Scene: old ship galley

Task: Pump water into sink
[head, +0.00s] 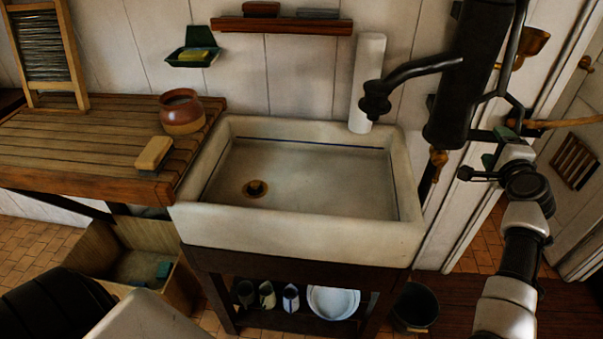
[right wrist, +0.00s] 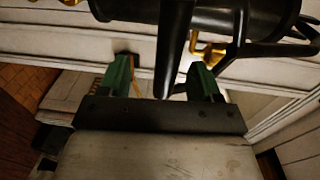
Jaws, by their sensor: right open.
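The white sink (head: 300,235) stands in the middle of the head view, with a brass drain (head: 256,188) in its floor. No water shows at the spout. The black pump (head: 458,90) is at the wall by the sink's right end, and its curved spout (head: 412,72) points left over the basin. My right gripper (head: 497,147) is just right of the pump's lower body. In the right wrist view its green fingers (right wrist: 162,80) are open, with a black rod (right wrist: 174,45) of the pump between them; I cannot tell whether they touch it. My left gripper does not show.
A wooden drainboard (head: 80,150) left of the sink holds a clay pot (head: 182,111) and a brush (head: 154,153). A white cylinder (head: 367,80) stands behind the basin. A wooden rod (head: 560,123) sticks out near my right gripper. A bucket (head: 415,305) stands below right.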

